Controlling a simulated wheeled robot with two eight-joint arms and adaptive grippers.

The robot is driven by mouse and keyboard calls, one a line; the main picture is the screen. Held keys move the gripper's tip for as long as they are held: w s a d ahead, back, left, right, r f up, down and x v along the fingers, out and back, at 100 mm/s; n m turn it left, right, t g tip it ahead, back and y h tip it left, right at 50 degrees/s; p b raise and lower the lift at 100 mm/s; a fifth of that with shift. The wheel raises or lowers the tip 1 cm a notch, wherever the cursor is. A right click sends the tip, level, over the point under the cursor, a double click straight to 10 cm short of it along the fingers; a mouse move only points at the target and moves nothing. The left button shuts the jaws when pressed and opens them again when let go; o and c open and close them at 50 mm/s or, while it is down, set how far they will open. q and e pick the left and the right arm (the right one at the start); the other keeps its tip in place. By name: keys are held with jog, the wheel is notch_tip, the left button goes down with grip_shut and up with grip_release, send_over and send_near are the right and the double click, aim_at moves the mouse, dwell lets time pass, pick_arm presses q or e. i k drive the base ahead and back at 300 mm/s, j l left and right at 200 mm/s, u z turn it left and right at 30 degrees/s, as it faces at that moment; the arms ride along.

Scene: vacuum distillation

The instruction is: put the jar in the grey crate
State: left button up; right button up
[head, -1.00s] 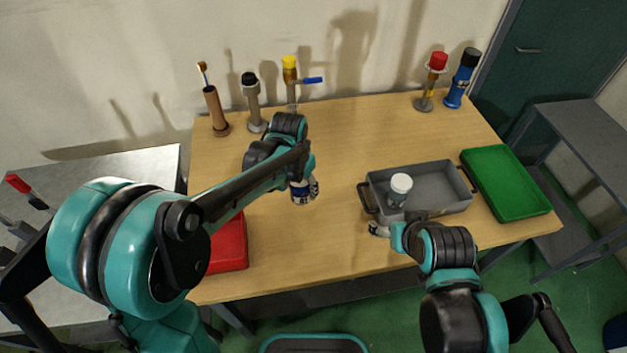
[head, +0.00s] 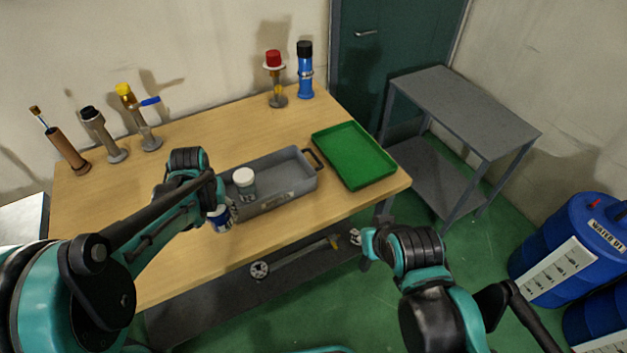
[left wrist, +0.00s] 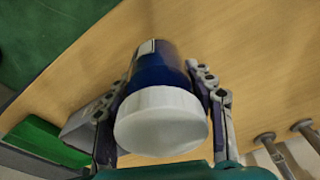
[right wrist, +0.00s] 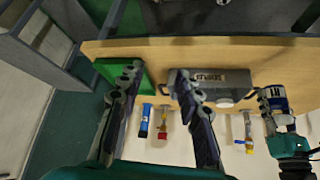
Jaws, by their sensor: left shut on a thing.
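My left gripper (head: 228,212) is shut on a dark blue jar (head: 218,217) with a white lid. In the left wrist view the jar (left wrist: 160,70) lies between both fingers, its white lid toward the camera. In the head view it is just off the near left end of the grey crate (head: 295,193); its height above the table is hard to tell. Another jar (head: 244,186), greyish with a white lid, stands in the crate's left end. My right gripper (right wrist: 158,78) is open and empty, off the table's near right edge in the head view.
A green tray (head: 352,150) lies right of the crate. Several tall items, including a blue bottle (head: 305,72) and a red-topped stand (head: 275,80), line the back of the table. A grey shelf unit (head: 465,105) and blue drums (head: 575,250) stand to the right.

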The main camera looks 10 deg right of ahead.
aim_at(287, 180)
jog(key=i+l+z, duration=0.15)
jog(key=l, duration=0.25)
jog(key=i+l+z, duration=0.1)
jog(key=i+l, duration=0.2)
jog(key=i+l+z, duration=0.15)
jog(key=i, duration=0.15)
